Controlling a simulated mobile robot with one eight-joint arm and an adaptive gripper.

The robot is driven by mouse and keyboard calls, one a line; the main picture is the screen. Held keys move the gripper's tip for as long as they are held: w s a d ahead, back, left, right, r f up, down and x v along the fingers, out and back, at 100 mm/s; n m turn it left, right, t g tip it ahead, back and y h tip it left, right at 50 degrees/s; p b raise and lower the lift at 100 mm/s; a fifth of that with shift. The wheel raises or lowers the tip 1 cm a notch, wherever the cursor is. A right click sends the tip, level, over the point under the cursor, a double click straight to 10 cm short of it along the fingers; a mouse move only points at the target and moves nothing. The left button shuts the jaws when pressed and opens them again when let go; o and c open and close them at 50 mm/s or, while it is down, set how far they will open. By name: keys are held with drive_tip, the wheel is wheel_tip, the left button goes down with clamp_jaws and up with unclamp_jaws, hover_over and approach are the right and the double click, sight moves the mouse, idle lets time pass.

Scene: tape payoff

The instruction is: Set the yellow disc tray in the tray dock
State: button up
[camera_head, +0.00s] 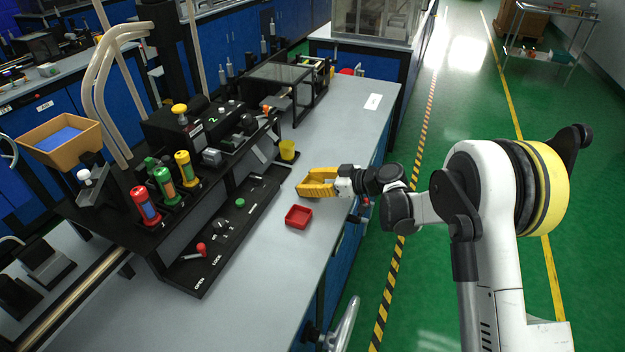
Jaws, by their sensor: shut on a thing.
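The yellow disc tray (317,182) is at the end of my arm, over the grey bench top near its right edge. My gripper (337,182) is shut on its right side. The fingertips are small here and partly hidden by the tray. I cannot tell whether the tray touches the bench. The tray dock cannot be made out for certain. A black panel (222,240) marked OPEN and LOCK, with a red-knobbed lever (201,248), runs along the bench left of the tray.
A red tray (298,216) lies on the bench just below the yellow one. A black machine (190,125) with red, green and yellow cylinders fills the left. Bare bench (340,115) lies beyond my gripper.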

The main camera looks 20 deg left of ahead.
drive_tip(key=shift+f, duration=0.1)
drive_tip(key=shift+f, duration=0.15)
drive_tip(key=o, duration=1)
